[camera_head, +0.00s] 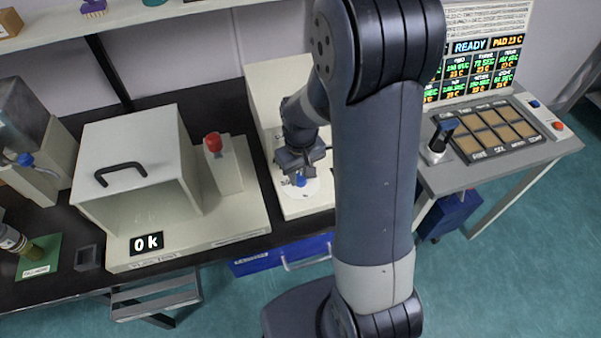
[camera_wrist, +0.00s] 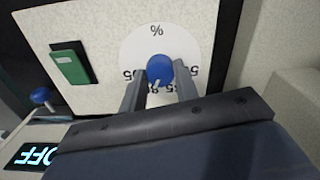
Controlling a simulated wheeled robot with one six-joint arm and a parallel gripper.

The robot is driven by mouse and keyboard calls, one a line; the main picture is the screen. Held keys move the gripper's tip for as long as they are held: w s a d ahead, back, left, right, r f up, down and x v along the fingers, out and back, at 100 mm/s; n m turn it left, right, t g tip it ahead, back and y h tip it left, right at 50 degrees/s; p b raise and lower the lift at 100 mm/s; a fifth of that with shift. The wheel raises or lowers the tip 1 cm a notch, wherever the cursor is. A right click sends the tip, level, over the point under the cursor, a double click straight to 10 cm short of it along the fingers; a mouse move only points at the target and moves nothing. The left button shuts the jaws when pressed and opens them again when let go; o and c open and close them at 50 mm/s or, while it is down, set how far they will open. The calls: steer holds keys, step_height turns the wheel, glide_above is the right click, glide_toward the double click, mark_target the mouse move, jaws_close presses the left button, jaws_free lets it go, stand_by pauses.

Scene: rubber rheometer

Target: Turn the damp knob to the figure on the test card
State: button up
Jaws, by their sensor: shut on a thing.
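The damp knob (camera_wrist: 160,69) is a round blue knob with a pale pointer mark on a white dial plate (camera_wrist: 152,37). The dial has a % sign and several figures around it, partly hidden by my gripper. In the wrist view my gripper (camera_wrist: 160,80) has one finger on each side of the knob and is shut on it. In the head view my gripper (camera_head: 297,168) reaches down to the knob (camera_head: 300,181) on the cream instrument. The pointer's exact figure cannot be read. I cannot make out a test card for certain.
A cream box with a black handle (camera_head: 120,172) and a display reading "0k" (camera_head: 146,243) stands at left, beside a red-topped post (camera_head: 214,143). A sloping console (camera_head: 490,140) stands at right. A green switch (camera_wrist: 70,67) and a display reading "OFF" (camera_wrist: 38,155) lie near the dial.

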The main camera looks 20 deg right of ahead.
mark_target(301, 177)
stand_by(0.3)
steer(key=o, duration=1)
steer(key=shift+c, duration=0.2)
steer(key=shift+r, duration=0.1)
step_height(301, 177, up, 11)
steer(key=shift+f, duration=0.2)
step_height(301, 177, down, 11)
steer(key=shift+r, duration=0.2)
steer(key=shift+f, duration=0.15)
